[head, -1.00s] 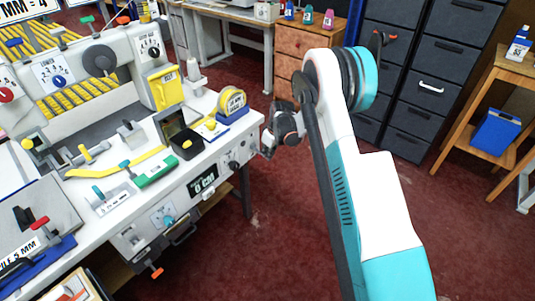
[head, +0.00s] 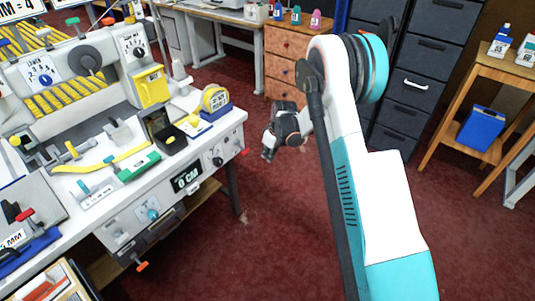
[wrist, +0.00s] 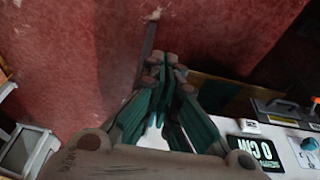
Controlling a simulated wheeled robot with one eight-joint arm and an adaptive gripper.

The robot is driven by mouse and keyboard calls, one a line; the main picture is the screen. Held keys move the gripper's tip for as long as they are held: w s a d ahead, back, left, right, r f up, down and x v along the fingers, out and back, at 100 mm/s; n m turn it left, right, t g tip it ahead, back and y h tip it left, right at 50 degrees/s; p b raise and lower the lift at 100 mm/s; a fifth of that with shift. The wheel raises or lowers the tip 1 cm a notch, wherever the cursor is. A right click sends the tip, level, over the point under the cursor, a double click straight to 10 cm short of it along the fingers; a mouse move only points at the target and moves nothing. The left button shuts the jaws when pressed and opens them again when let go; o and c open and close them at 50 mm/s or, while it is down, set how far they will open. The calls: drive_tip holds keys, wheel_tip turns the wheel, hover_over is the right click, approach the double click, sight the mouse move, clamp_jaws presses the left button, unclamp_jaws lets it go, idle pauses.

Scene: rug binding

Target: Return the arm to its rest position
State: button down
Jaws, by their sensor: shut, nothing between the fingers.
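My arm rises from the lower right of the head view, folded at the elbow. My gripper (head: 268,154) hangs over the red floor, just right of the white workbench's (head: 236,117) right end and apart from it. In the wrist view my gripper's (wrist: 168,62) fingers are together at the tips, with nothing between them. The bench's "0 CM" display (head: 186,177) also shows in the wrist view (wrist: 264,152), at the lower right.
The machine on the bench carries a tape measure (head: 215,101) near its right end. Dark drawer cabinets (head: 430,80) stand behind my arm. A wooden stand with a blue bin (head: 481,128) is at the right. Red floor (head: 270,215) lies open between.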

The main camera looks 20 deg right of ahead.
drive_tip(key=s+r+m+t, duration=0.1)
drive_tip(key=s+r, duration=0.4)
drive_tip(key=r, duration=0.4)
drive_tip(key=s+a+r+m+h, duration=0.1)
drive_tip(key=s+r, duration=0.4)
drive_tip(key=r, duration=0.4)
drive_tip(key=s+r+m+t, duration=0.1)
drive_tip(key=s+r, duration=0.4)
drive_tip(key=r, duration=0.4)
drive_tip(key=s+r+m+t, duration=0.1)
drive_tip(key=s+r+m, duration=0.1)
drive_tip(key=s, duration=1)
drive_tip(key=s+r+m+t, duration=0.1)
drive_tip(key=s+r+m, duration=0.1)
drive_tip(key=s, duration=1)
drive_tip(key=shift+s+a+r+t+h, duration=0.15)
drive_tip(key=shift+a+r+t+h, duration=0.1)
drive_tip(key=shift+a+t+h, duration=0.2)
